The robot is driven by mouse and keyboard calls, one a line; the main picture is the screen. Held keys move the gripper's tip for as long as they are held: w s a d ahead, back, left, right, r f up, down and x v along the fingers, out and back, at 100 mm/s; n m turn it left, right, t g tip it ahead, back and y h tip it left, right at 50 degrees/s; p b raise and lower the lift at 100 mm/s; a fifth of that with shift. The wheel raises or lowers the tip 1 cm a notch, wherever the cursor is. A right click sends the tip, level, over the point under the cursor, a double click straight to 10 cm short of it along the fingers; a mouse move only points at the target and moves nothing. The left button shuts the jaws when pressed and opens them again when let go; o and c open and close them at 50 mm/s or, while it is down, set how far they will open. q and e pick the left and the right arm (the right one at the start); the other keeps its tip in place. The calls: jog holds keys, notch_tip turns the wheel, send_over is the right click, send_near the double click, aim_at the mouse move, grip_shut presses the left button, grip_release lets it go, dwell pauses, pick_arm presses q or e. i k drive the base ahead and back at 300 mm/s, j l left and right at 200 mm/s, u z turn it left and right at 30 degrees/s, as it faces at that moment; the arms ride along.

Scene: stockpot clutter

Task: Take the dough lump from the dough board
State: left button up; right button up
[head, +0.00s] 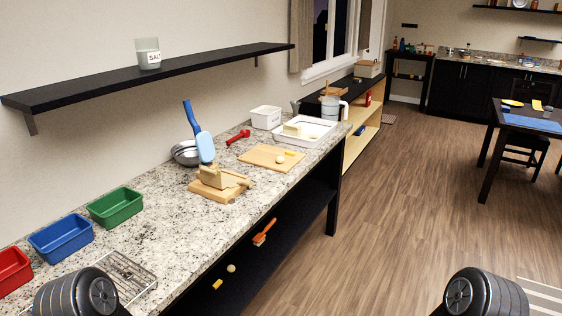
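A light wooden board (261,161) lies flat on the speckled countertop, near the middle of the head view. A small pale round lump (280,159) sits on its right part and looks like the dough lump. A small yellow piece (290,153) lies right beside the lump. Neither of my grippers is in view. Only dark rounded parts of my arms show at the bottom left and bottom right.
A wooden slicer-like block (221,179) stands nearer on the speckled counter (160,222). Behind are a metal bowl (186,154), a blue-handled tool (203,140), a red tool (238,137) and a white tray (318,131). Green (117,207), blue (61,239) and red (14,270) bins line the left.

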aim_at(280, 160)
jog(key=i+l+z, duration=0.1)
jog(key=i+l, duration=0.2)
jog(key=i, duration=0.3)
jog(key=i+l+z, duration=0.1)
jog(key=i+l, duration=0.15)
jog(key=i, duration=0.3)
jog(key=i+l+z, duration=0.15)
jog(key=i, duration=0.45)
jog(key=i+l+z, duration=0.1)
jog(key=i, duration=0.5)
jog(key=l, duration=0.1)
